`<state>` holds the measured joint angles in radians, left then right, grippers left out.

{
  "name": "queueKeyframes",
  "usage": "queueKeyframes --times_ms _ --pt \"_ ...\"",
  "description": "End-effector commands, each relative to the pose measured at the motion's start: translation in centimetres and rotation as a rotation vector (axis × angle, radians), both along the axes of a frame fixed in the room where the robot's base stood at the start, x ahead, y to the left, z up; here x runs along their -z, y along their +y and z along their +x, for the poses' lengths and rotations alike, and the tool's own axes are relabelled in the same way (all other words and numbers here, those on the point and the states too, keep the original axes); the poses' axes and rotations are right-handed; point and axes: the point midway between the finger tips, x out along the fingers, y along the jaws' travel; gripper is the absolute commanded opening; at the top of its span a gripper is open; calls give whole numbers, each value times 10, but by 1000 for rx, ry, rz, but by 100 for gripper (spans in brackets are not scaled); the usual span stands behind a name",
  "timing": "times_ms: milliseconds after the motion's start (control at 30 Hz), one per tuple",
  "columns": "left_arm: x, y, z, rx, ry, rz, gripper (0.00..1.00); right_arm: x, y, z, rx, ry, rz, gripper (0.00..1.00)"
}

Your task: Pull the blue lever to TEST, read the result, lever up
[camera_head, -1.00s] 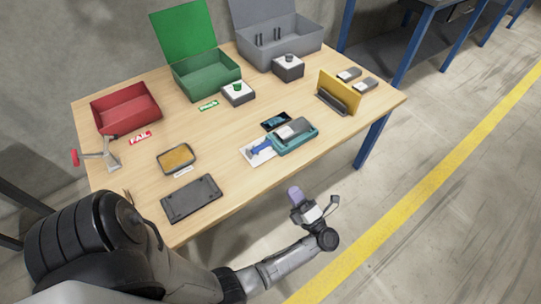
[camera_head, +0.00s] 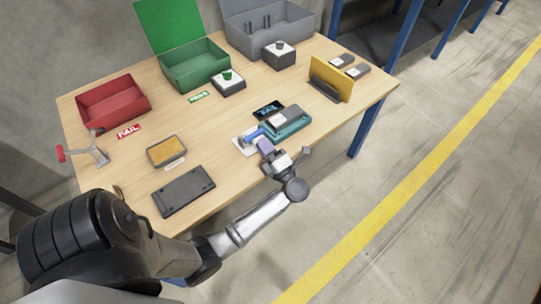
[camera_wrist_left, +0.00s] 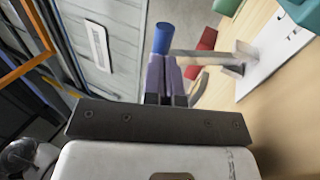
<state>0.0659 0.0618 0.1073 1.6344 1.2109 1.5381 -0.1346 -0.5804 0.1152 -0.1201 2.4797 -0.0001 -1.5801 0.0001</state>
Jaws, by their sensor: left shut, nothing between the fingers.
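The blue lever (camera_head: 254,134) sits on a white plate (camera_head: 243,145) at the left end of the teal test fixture (camera_head: 301,127). A grey device lies in the fixture. A dark display (camera_head: 268,110) lies behind it; its text is too small to read. My left gripper (camera_head: 264,145) is shut and empty, its purple fingers close to the lever at the table's front edge. In the left wrist view the shut fingers (camera_wrist_left: 161,72) lie close to the lever's blue grip (camera_wrist_left: 163,38); I cannot tell if they touch. The lever's grey arm runs right to its mount. My right gripper is not in view.
A red bin (camera_head: 113,100), green box (camera_head: 197,68) and grey box (camera_head: 270,35) stand along the back. A yellow rack (camera_head: 331,78) stands to the right. A yellow-topped tray (camera_head: 166,150) and dark flat panel (camera_head: 183,192) lie left of the gripper.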

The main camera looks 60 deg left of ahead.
Motion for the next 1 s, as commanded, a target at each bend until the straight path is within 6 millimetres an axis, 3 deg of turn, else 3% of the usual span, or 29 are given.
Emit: queueKeyframes --times_ms 667,867,1000 --pt "-7 8 -1 -1 -2 -14 0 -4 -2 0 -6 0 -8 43" --pt "-21 15 -2 -3 -13 -99 0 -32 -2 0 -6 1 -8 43" --pt "-34 27 -3 -9 -28 -206 0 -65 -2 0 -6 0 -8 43"
